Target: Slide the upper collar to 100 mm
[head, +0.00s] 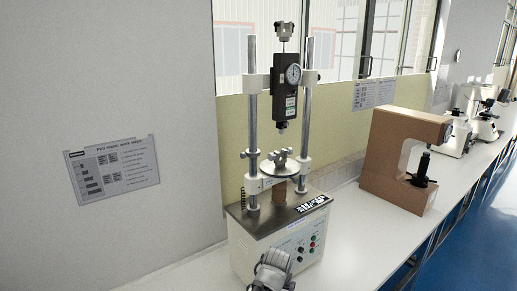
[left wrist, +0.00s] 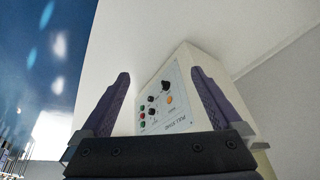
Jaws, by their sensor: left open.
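The tester (head: 280,235) is a cream box with two upright steel columns. A white upper collar (head: 254,83) sits on the left column, at the height of a black body with a round dial gauge (head: 293,74). A lower white crosspiece (head: 254,184) spans the columns near their base, by a round metal plate. I cannot read any millimetre scale. My left gripper (head: 273,268) is low in front of the box, well below the upper collar. In the left wrist view the gripper (left wrist: 160,76) is open and empty, with the knobbed control panel (left wrist: 163,100) beyond its fingers.
A brown C-shaped tester (head: 385,155) stands on the white bench (head: 345,240) to the right, with white instruments (head: 460,130) farther back. A printed notice (head: 112,168) is on the wall at left. The bench between the two testers is clear.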

